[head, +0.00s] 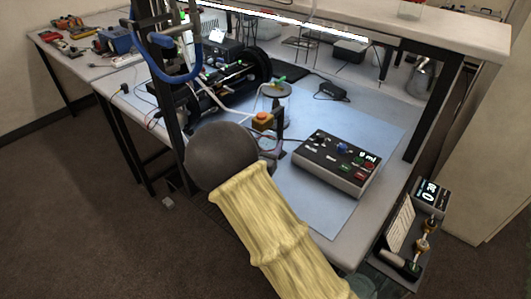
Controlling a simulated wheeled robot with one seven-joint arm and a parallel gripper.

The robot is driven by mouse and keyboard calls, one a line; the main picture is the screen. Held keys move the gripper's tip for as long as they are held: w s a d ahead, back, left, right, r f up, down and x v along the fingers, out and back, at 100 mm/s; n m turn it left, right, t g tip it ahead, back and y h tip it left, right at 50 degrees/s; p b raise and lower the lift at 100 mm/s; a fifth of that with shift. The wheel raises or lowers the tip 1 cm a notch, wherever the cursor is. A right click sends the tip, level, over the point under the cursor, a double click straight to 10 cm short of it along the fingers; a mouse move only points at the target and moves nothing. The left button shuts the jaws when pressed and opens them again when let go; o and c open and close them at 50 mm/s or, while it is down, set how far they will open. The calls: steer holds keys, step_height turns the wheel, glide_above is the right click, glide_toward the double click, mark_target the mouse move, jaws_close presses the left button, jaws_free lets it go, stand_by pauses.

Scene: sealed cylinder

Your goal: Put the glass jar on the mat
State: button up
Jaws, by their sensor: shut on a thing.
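My arm, in a yellow sleeve with a dark grey rounded end, reaches up from the bottom right over the front of the bench. My gripper cannot be made out; the arm may be hiding it, along with anything in it. A large pale blue mat (312,212) covers much of the bench top. I cannot pick out the glass jar for certain. A clear container with something red in it (410,9) stands on the upper shelf at the top edge, partly cut off.
A control box with buttons (338,162) stands on the mat's right part. Black machinery (215,92) fills the back left. The mat's front middle is bare.

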steer(key=shift+f, duration=1.7)
steer(key=shift+a+f, duration=0.1)
steer(key=shift+f, duration=0.1)
steer(key=o, duration=1.1)
steer(key=shift+s, duration=0.1)
steer(key=shift+r, duration=0.2)
steer(key=b+v, duration=0.1)
steer(key=v, duration=1.1)
